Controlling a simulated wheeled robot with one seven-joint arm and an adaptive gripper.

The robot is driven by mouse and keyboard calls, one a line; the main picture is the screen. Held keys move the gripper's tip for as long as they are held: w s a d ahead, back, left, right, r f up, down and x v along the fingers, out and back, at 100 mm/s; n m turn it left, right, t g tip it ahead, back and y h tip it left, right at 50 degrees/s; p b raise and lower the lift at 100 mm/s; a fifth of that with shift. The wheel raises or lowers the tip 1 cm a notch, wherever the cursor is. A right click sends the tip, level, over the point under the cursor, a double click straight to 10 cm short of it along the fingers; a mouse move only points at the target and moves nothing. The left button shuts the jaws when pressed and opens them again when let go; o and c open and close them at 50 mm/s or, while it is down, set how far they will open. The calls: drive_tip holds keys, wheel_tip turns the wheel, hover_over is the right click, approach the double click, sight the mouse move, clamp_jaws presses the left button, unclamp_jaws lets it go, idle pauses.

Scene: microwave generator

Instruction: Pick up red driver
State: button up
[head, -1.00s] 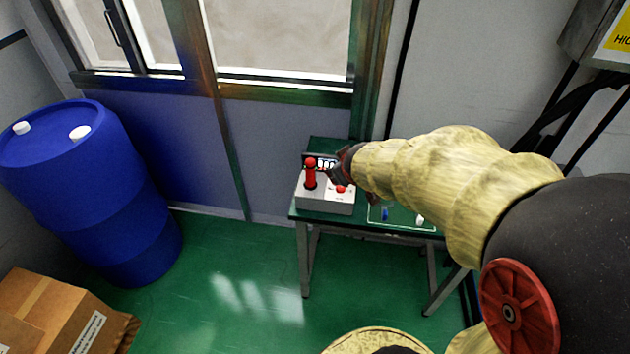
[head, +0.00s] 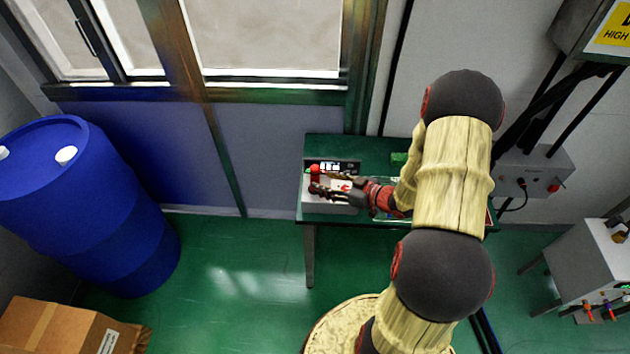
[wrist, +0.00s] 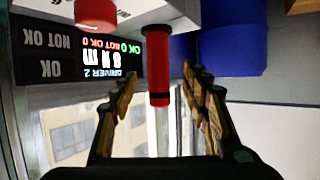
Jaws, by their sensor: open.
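The red driver (head: 314,170) stands upright in a light grey tester box (head: 325,207) on the green table; its lower part is partly hidden by my fingers. In the wrist view the red driver (wrist: 158,70) appears upside down, with a dark band near its end. My gripper (head: 322,186) is open and comes in from the right at the driver. In the wrist view its two fingers (wrist: 161,78) lie on either side of the driver, with gaps visible. I cannot tell of any contact.
A display (wrist: 112,55) reading "DRIVER 2" and a red button (wrist: 96,12) are beside the driver. The green table (head: 350,147) has bare room behind the box. A blue barrel (head: 85,210) and a cardboard box (head: 65,328) stand left. A grey control box (head: 537,170) is at right.

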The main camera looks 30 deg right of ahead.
sight(319, 180)
drive_tip(key=x, duration=0.4)
drive_tip(key=b+x, duration=0.1)
drive_tip(key=x, duration=0.1)
drive_tip(key=shift+s+d+f, duration=0.1)
drive_tip(key=shift+d+f, duration=0.05)
drive_tip(key=shift+f, duration=0.1)
drive_tip(key=shift+c, duration=1.3)
clamp_jaws()
drive_tip(key=shift+r, duration=0.1)
